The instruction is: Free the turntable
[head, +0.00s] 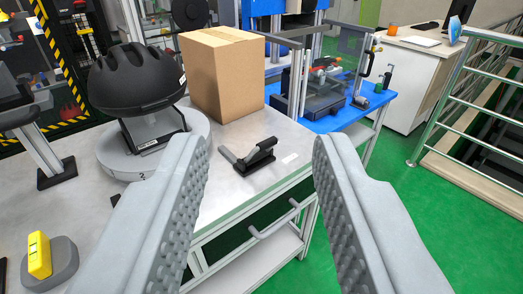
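The turntable (115,158) is a light grey round disc on the metal bench at the left, with a "2" on its front rim. On it stands a black helmet-like headform (138,78) on a black angled stand (153,131). A black toggle clamp (250,156) with a grey bar lies on the bench just right of the turntable, apart from it. My gripper (262,160) is open and empty. Its two ridged grey fingers reach up from the bottom of the view, with the clamp seen between them. The left finger hides part of the bench front.
A cardboard box (222,75) stands behind the turntable, close to it. A yellow block on a grey base (39,257) is at the lower left. A black-footed post (57,175) stands left of the turntable. Green floor is open at the right, before a railing (470,90).

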